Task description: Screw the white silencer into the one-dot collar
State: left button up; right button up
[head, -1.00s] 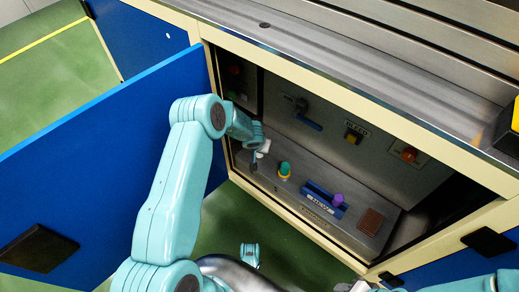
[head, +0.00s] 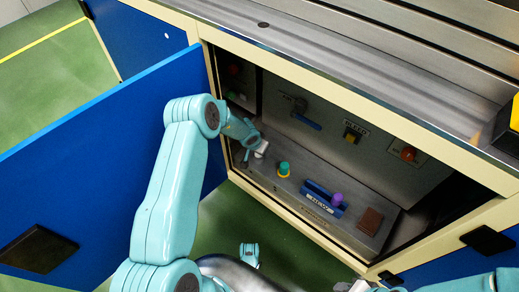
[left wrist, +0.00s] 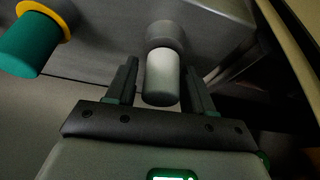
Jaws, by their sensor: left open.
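The white silencer (left wrist: 161,78) stands with its far end at a grey round collar (left wrist: 165,36) in the left wrist view. Dots on this collar cannot be made out, and how deep the silencer sits cannot be told. My left gripper (left wrist: 160,90) is open, with one dark finger on each side of the silencer and visible gaps between. In the head view my left gripper (head: 254,152) is inside the cabinet at its left end, by the small white silencer (head: 262,148). My right gripper cannot be made out.
A green cylinder in a yellow ring (head: 283,169) stands to the right of the silencer. Further right are a blue holder (head: 318,194) with a purple knob (head: 336,199) and a brown block (head: 370,221). The blue door (head: 110,150) stands open at left.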

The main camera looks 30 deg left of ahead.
pick_arm(q)
jog(key=n+y, duration=0.1)
jog(key=n, duration=0.2)
jog(key=shift+n, duration=0.4)
jog(key=n, duration=0.1)
jog(key=n+g+y, duration=0.1)
jog(key=n, duration=0.1)
jog(key=shift+a+y, duration=0.2)
jog(key=shift+y, duration=0.1)
jog(key=c, duration=0.6)
jog(key=m+h, duration=0.1)
jog(key=m, duration=0.1)
jog(key=shift+m+t, duration=0.3)
jog(key=m+h, duration=0.1)
jog(key=m, duration=0.3)
jog(key=shift+d+h, duration=0.2)
jog(key=shift+h, duration=0.2)
jog(key=o, duration=0.6)
